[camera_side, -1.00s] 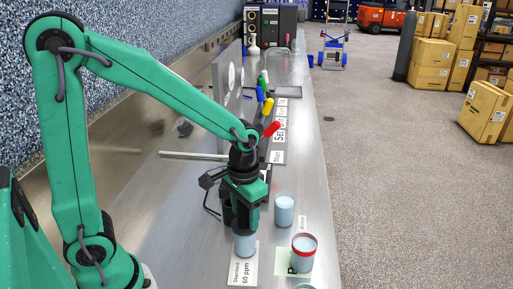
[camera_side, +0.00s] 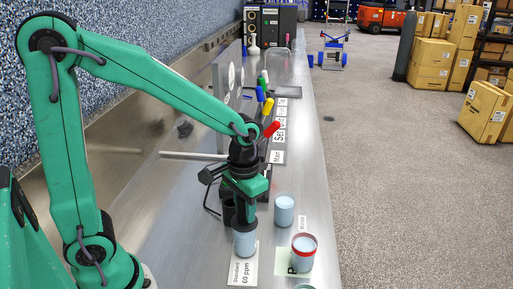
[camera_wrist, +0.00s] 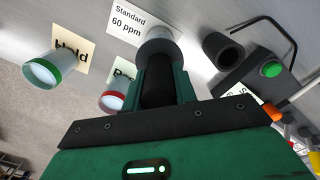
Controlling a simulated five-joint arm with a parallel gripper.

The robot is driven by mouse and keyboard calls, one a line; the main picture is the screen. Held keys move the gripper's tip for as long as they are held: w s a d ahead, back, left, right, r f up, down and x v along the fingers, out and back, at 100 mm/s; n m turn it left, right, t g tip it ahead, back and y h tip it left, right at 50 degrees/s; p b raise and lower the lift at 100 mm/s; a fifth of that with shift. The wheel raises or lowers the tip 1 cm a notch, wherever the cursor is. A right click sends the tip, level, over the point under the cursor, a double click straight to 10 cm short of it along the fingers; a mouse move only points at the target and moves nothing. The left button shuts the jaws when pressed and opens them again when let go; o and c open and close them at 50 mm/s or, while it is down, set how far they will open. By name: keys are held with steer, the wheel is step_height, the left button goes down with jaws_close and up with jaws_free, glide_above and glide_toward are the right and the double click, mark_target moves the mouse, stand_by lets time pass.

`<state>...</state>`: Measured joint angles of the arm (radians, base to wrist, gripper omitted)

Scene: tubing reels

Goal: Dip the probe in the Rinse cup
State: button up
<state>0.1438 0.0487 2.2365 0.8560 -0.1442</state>
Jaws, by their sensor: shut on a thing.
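My gripper (camera_side: 245,190) is shut on the black probe (camera_wrist: 158,88), which points down between the green fingers in the wrist view. The probe's lower end is at the mouth of the cup on the "Standard 60 ppm" card (camera_side: 243,262). I cannot tell whether the tip is inside this Standard cup (camera_side: 244,244).
A red-rimmed cup (camera_side: 304,254) stands on a pale green card at front right. A green-rimmed cup (camera_wrist: 43,69) stands by the "Hold" card. A hollow black holder (camera_wrist: 222,50) is close beside the gripper. Coloured handles (camera_side: 270,129) line the bench behind.

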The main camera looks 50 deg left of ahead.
steer(key=shift+r, duration=4.45)
steer(key=shift+w, duration=0.1)
steer(key=shift+w, duration=0.45)
steer(key=w+a, duration=0.1)
steer(key=w, duration=1.3)
steer(key=shift+a+f, duration=0.4)
steer(key=shift+f, duration=0.05)
steer(key=shift+f, duration=0.2)
step_height(320, 180, down, 9)
steer(key=shift+r, duration=0.2)
steer(key=shift+r, duration=0.15)
